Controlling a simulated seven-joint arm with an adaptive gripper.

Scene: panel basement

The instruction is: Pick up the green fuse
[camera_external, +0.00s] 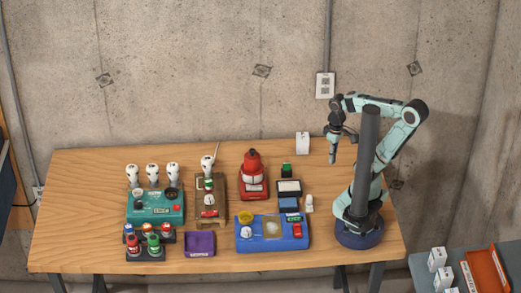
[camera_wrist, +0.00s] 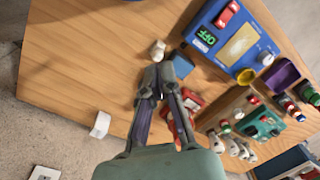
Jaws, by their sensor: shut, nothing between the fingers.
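A green-topped fuse (camera_external: 153,241) stands in a dark rack (camera_external: 151,254) at the front left of the table, among red and blue ones. My gripper (camera_external: 333,157) hangs above the right part of the table, pointing down, far to the right of the rack. In the wrist view my gripper (camera_wrist: 156,80) has its fingers together, with nothing held.
A teal box (camera_external: 145,207), wooden stand (camera_external: 219,204), purple tray (camera_external: 200,252), red device (camera_external: 253,187) and blue panel box (camera_external: 258,243) crowd the left and middle. A white block (camera_external: 303,143) stands at the back. Bare table lies at the front left edge and right of centre.

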